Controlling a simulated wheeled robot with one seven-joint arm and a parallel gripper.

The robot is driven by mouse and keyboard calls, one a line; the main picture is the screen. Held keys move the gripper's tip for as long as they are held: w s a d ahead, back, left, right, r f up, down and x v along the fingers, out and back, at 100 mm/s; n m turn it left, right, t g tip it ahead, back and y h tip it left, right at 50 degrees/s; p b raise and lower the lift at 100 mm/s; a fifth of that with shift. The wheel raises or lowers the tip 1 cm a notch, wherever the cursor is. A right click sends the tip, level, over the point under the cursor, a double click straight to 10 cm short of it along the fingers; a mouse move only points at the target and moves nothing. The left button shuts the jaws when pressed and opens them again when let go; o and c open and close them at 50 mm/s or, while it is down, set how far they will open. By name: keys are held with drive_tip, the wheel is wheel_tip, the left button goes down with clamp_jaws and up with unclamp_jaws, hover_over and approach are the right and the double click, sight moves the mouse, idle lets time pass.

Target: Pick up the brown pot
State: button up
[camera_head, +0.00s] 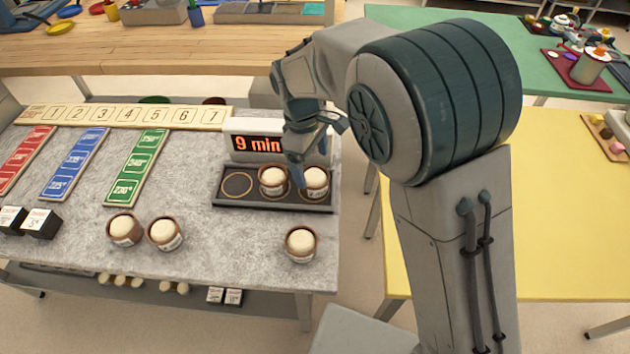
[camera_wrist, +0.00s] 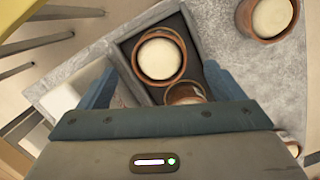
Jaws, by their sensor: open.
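Several brown pots with pale tops are in the head view. One brown pot (camera_head: 316,183) stands in the right place of the dark tray (camera_head: 230,201), with another pot (camera_head: 272,182) beside it in the middle place. A pot (camera_head: 300,245) stands on the counter in front of the tray, and two more (camera_head: 124,231) (camera_head: 165,234) stand to the left. My gripper (camera_head: 308,166) is open above the right tray pot. In the wrist view, that pot (camera_wrist: 160,58) shows between the spread fingers (camera_wrist: 160,76), and the middle pot (camera_wrist: 185,94) is partly hidden by my gripper.
Red, blue and green (camera_head: 137,168) strips and a numbered board (camera_head: 125,116) lie on the grey counter. A yellow table (camera_head: 570,230) is at the right. The left tray place (camera_head: 238,185) is empty.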

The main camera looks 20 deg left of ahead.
sight(314, 176)
drive_tip(key=shift+d+f+p, duration=0.2)
drive_tip(key=shift+f, duration=1.15)
drive_tip(key=shift+d+f+p, duration=0.15)
drive_tip(key=shift+f, duration=1.2)
drive_tip(key=c, duration=1.2)
